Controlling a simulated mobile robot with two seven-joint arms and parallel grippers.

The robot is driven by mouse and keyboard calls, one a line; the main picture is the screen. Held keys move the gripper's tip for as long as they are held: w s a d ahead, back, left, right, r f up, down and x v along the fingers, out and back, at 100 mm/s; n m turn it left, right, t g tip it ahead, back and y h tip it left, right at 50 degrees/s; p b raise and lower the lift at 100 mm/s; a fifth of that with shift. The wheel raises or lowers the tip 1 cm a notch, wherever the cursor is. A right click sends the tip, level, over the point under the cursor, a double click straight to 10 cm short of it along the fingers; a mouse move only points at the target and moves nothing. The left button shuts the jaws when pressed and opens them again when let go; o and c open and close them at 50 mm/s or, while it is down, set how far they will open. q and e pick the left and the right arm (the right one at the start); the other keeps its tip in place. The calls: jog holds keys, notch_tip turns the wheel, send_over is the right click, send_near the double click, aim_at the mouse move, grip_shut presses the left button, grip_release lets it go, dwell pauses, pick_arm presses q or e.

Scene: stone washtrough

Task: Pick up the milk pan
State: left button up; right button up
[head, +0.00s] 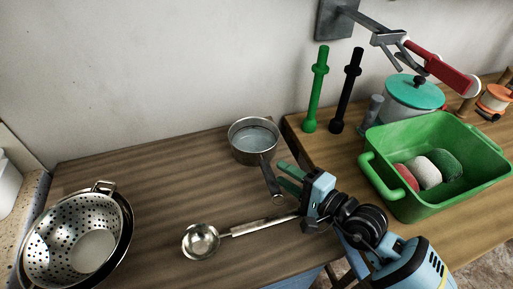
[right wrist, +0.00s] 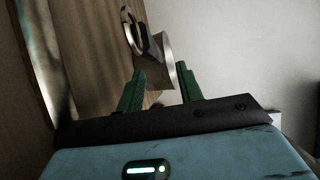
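The milk pan (head: 253,140) is a small grey metal pan standing upright near the right edge of the left wooden top. Its handle (head: 270,180) points toward the front. My right gripper (head: 280,175) is just right of the handle, its two green fingers apart with the tips toward it. In the right wrist view the fingers (right wrist: 160,78) are spread, with metal of the pan (right wrist: 167,68) showing beyond and between the tips. I cannot tell whether they touch it. My left gripper is not in view.
A ladle (head: 202,241) lies in front of the pan, its handle reaching under my right gripper. A colander (head: 75,240) is at the left. A green tub (head: 395,206) with several coloured items, a teal-lidded pot (head: 413,94) and green and black upright sticks stand at the right. The left top's middle is clear.

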aim_at(268, 163)
jog(key=shift+x, duration=3.1)
jog(key=shift+f, duration=0.15)
grip_shut()
